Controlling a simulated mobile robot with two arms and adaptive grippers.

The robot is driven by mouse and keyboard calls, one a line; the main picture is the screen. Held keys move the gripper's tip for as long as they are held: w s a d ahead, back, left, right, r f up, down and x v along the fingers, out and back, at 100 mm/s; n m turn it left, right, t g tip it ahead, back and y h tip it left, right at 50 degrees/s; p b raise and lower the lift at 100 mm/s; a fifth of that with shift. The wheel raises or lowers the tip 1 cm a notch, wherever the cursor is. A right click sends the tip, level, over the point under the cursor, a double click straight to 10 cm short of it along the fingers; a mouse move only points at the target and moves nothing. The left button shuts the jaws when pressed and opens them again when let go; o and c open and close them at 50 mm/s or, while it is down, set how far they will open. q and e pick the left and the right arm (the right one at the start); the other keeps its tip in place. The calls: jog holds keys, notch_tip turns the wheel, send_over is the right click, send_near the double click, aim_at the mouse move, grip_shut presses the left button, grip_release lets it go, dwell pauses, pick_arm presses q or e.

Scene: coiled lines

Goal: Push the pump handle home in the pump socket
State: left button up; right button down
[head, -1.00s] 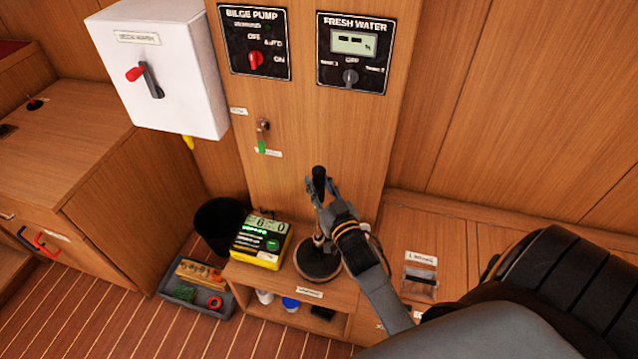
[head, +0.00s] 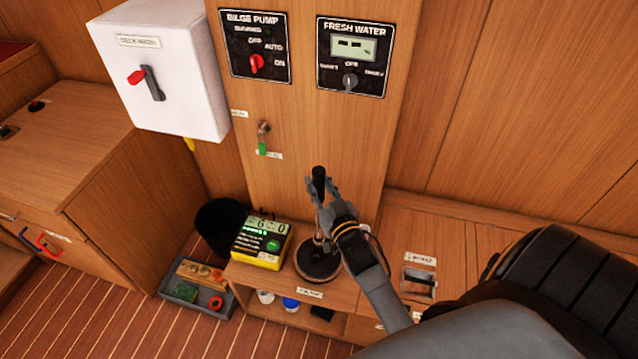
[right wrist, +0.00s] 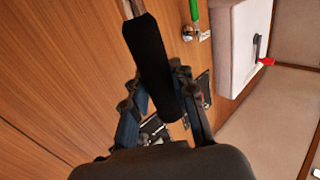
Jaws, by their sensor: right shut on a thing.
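The pump handle is a rod with a black grip (head: 319,182). In the head view it stands roughly upright above a round black pump base (head: 317,263) on the low wooden cabinet. My right gripper (head: 322,198) is shut on the handle just below the top of its grip. In the right wrist view the black grip (right wrist: 153,60) runs between the fingers of my right gripper (right wrist: 160,95), with the metal rod (right wrist: 131,8) beyond it. The rod's lower end is near the base's middle; my gripper partly hides it, so I cannot tell how deep it sits. My left gripper is out of view.
A yellow meter (head: 262,243) stands left of the pump base on the cabinet. A grey tray (head: 200,297) and a dark bucket (head: 220,225) are on the floor at left. A key with a green tag (head: 262,148) hangs on the panel behind.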

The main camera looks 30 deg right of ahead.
jog(key=shift+r+p, duration=0.1)
jog(key=shift+p, duration=0.2)
dwell(0.5)
jog(key=shift+f+b, duration=0.3)
jog(key=shift+f, duration=0.15)
dwell(0.4)
jog(key=shift+r, duration=0.15)
jog(key=shift+r+p, duration=0.3)
jog(key=shift+p, duration=0.6)
dwell(0.9)
